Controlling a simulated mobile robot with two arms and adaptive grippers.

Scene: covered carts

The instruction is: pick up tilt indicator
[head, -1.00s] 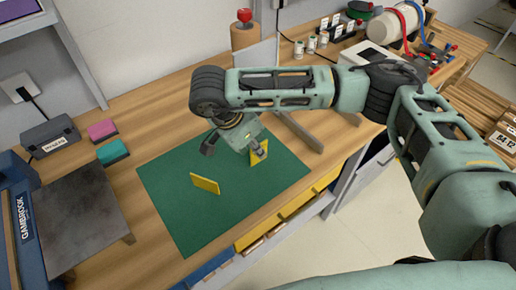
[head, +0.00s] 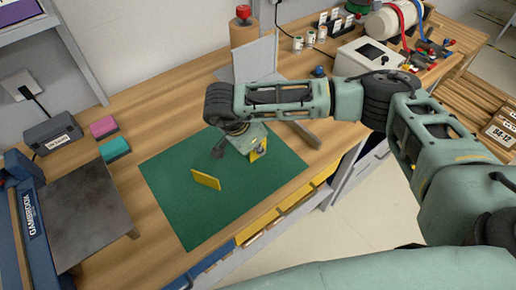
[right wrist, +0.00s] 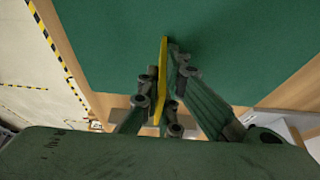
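Two thin yellow plates show over the green mat; I cannot tell by label which is the tilt indicator. One yellow plate (head: 206,180) stands on edge on the mat, apart from any gripper. The other yellow plate (head: 256,153) is at my right gripper (head: 241,152), near the mat's right side, partly hidden by a finger. In the right wrist view this plate (right wrist: 163,66) lies between the fingers of the right gripper (right wrist: 163,88), which close on it from both sides. Whether it touches the mat is unclear. My left gripper is out of view.
The green mat (head: 192,222) has free room around the loose plate. A dark metal plate (head: 80,215) lies at left, with pink (head: 103,126) and teal (head: 114,150) blocks beyond. A grey upright panel (head: 255,58) stands behind my right arm.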

